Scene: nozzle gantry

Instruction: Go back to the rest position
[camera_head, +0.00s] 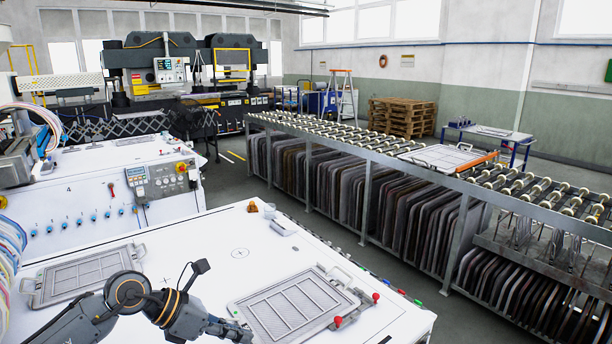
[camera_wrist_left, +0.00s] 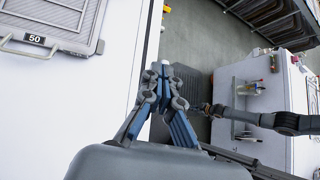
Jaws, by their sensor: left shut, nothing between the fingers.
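My left arm comes in at the lower left of the head view, and its left gripper (camera_head: 240,333) is low over the near white table, beside the front left corner of a grey framed plate (camera_head: 295,306). Whether it touches the plate cannot be told there. In the left wrist view the fingers of the left gripper (camera_wrist_left: 163,68) are together, with nothing held between them. Another dark arm, which looks like my right one, reaches in from the right of that view, with its gripper (camera_wrist_left: 207,109) small and unclear.
A second framed plate (camera_head: 88,275) lies at the table's left. A control panel (camera_head: 160,180) stands behind. A roller conveyor rack (camera_head: 365,150) with stored plates runs along the right. Grey floor (camera_head: 350,245) lies open between table and rack.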

